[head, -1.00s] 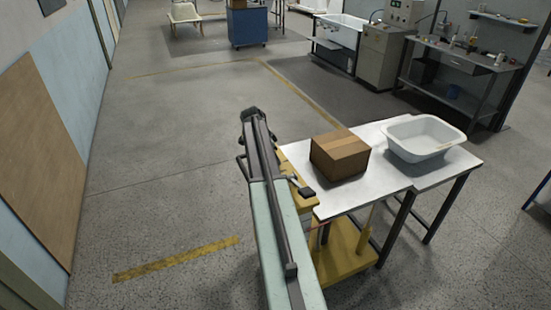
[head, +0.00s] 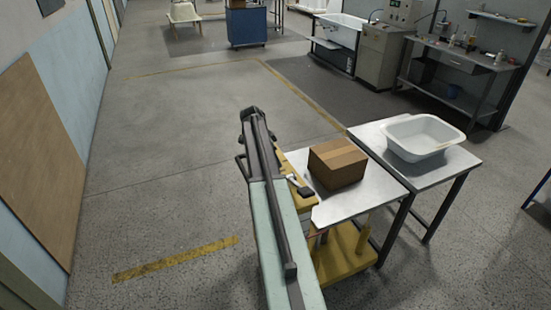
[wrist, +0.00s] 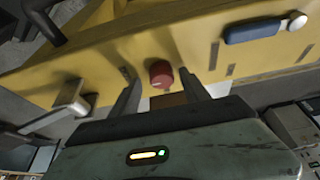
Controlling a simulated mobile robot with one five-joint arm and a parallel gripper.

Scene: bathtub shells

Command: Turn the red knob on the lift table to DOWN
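The red knob (wrist: 161,74) sits on the yellow side panel of the lift table (wrist: 85,62) in the wrist view. My gripper (wrist: 158,76) is open, with one dark finger on each side of the knob and a visible gap to each. I cannot read the knob's setting or any DOWN label. In the head view the lift table (head: 385,190) has a grey top and a yellow base, and a cardboard box (head: 337,163) stands on it. My arm hides the knob and the gripper's fingertips there.
A second table (head: 440,175) with a white basin (head: 422,137) stands right behind the lift table. A blue handle (wrist: 252,31) and a metal bracket (wrist: 70,97) stick out from the yellow panel. The floor left of my arm is clear.

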